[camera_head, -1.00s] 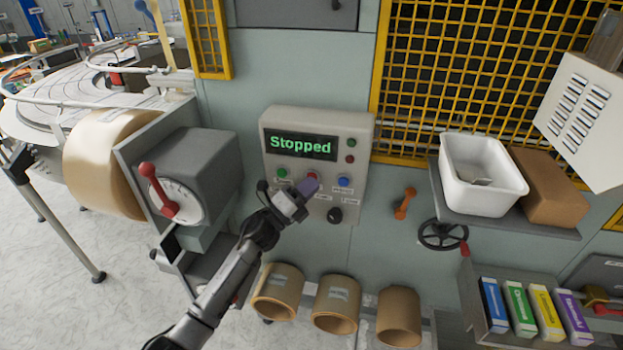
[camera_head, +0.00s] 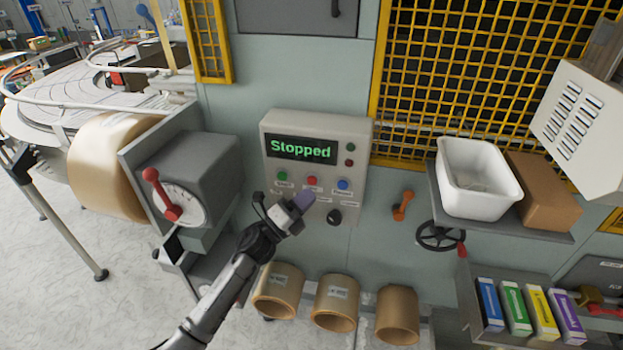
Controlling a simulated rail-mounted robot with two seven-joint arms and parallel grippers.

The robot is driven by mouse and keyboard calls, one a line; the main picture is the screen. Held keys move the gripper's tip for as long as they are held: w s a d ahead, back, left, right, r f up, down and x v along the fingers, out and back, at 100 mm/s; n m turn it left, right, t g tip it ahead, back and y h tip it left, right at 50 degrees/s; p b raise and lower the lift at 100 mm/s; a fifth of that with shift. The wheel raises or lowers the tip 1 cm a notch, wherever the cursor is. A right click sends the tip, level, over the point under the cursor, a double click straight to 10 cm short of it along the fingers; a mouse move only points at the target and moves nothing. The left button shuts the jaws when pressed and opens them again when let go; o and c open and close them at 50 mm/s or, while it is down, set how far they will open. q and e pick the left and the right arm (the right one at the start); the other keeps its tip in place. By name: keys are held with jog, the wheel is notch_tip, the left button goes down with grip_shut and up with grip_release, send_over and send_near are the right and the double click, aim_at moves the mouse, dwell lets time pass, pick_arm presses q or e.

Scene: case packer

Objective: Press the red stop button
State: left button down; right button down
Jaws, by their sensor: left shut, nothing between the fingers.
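The red stop button (camera_head: 312,181) is in full view on the grey control panel (camera_head: 357,128), between a green button (camera_head: 282,176) and a blue button (camera_head: 344,184). The panel's display (camera_head: 301,149) reads "Stopped" in green letters. My left gripper (camera_head: 304,201) is shut and empty. Its tip shows just below the red button in the picture, with a small gap between them. My right gripper is not in view.
A black knob (camera_head: 334,216) sits low on the panel. A grey box with a red lever (camera_head: 160,194) stands to the left. An orange handle (camera_head: 403,205) and a black handwheel (camera_head: 440,236) are to the right. Several cardboard tubes (camera_head: 335,305) are below.

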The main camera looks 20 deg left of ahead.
pick_arm(q)
jog(key=s+p, duration=0.1)
jog(key=s, duration=0.2)
jog(key=shift+s+d, duration=0.1)
jog(key=shift+d, duration=0.05)
dwell(0.7)
